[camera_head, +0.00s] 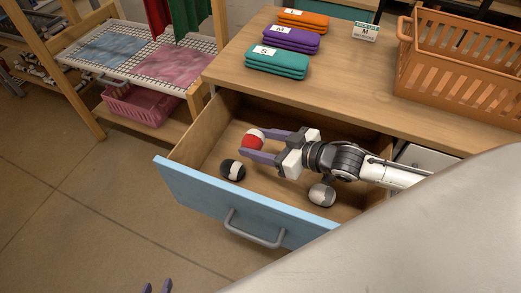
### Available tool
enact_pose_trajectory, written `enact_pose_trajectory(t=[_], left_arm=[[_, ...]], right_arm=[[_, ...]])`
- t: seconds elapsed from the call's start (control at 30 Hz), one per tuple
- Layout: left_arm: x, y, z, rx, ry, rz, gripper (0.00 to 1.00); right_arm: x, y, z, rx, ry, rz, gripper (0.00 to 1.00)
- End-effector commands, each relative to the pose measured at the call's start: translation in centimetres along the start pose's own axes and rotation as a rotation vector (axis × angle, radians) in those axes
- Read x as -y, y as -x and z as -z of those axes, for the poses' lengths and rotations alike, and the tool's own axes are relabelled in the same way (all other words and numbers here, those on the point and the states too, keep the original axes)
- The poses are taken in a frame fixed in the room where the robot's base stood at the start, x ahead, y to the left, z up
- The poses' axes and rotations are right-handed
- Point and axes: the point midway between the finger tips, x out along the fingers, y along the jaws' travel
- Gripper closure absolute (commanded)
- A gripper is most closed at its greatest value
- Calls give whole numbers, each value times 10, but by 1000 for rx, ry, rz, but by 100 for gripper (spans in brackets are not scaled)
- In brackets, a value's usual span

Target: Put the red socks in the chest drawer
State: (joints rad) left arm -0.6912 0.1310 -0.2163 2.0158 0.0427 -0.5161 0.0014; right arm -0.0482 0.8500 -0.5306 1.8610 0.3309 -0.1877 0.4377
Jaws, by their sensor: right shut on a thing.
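The red socks (252,141), a small red and white ball-shaped bundle, are between the purple fingers of my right gripper (261,147), which is shut on them. My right gripper reaches in from the right over the open chest drawer (197,195), which has a blue front and wooden inside. The red socks are over the drawer's back left part; I cannot tell whether they touch its floor. Only the purple fingertips of my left gripper (157,287) show at the bottom edge, apart and with nothing between them, in front of the drawer.
In the drawer lie a black and white sock ball (232,170) and a grey and white one (322,194). Folded orange, purple and green cloths (278,61) and an orange basket (458,55) are on the wooden top. A rack (137,58) stands left.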

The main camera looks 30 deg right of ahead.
Motion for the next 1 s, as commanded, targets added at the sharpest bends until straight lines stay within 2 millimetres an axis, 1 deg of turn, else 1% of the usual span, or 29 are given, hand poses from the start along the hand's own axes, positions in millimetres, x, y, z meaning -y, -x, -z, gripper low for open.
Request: enact_pose_trajectory(t=[0.13,0.23,0.53,0.87,0.97,1.0], left_arm=[[1,-4,-4,-2,-1,0,69],[1,-6,-4,-3,0,-1,69],[2,-4,0,-10,0,-1,69],[2,-6,-6,-5,1,-1,69],[1,-5,-7,-2,2,-1,69],[1,-5,-8,-1,2,-2,69]], right_arm=[[-1,-9,-21,1,-1,-1,68],[-1,-13,-31,0,0,0,68],[-1,-13,-32,-1,1,1,68],[-2,-17,-41,-1,0,0,68],[-2,-18,-41,-2,0,1,68],[-2,-17,-41,-1,0,1,45]])
